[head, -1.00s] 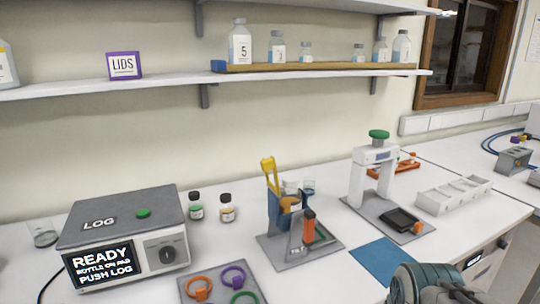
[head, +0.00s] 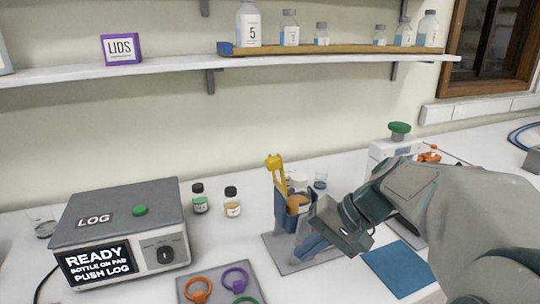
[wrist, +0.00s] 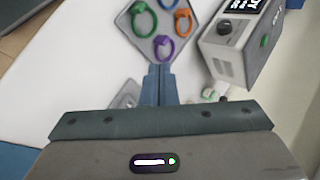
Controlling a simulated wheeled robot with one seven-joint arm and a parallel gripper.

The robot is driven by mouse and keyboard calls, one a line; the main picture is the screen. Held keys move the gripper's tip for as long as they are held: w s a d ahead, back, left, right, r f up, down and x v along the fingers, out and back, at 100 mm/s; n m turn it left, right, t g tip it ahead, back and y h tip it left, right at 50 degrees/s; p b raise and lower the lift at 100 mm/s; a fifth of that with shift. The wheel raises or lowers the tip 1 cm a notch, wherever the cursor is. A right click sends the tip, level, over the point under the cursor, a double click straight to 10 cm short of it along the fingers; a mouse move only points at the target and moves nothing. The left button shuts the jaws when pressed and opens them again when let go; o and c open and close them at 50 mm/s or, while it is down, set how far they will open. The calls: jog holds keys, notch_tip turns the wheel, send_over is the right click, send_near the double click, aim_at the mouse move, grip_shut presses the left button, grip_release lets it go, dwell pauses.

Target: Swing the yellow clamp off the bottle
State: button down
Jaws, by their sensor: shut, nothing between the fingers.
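The yellow clamp (head: 276,172) stands up, tilted slightly, at the left of a blue holder (head: 281,212) on a grey base plate. A pale-capped bottle with an amber band (head: 298,203) sits in or just behind the holder, partly hidden by it and my arm. The clamp's lever points up, and I cannot tell whether it touches the bottle. My gripper (head: 308,249) is in front of the holder, low over its base plate, apart from the clamp. Its blue fingers (wrist: 160,84) are together and empty. My gripper hides the orange-topped lever seen earlier on the stand.
A grey LOG box (head: 120,230) reading READY stands at the left. A tray of coloured rings (head: 196,290) lies in front. A blue mat (head: 400,267) lies at right. A white press (head: 395,148) is partly behind my arm.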

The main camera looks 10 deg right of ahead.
jog(key=w+d+r+m+t+y+p, duration=0.1)
jog(key=w+d+r+t+y, duration=0.7)
jog(key=d+r, duration=0.55)
jog(key=g+h+p, duration=0.1)
jog(key=h+p, duration=0.1)
jog(key=p, duration=0.1)
send_near(280, 156)
jog(key=x, duration=0.4)
jog(key=w+x, duration=0.1)
jog(key=shift+w+f, duration=0.15)
jog(key=shift+f, duration=0.15)
jog(key=shift+a+f, duration=0.15)
jog(key=shift+a, duration=0.3)
jog(key=shift+f, duration=0.1)
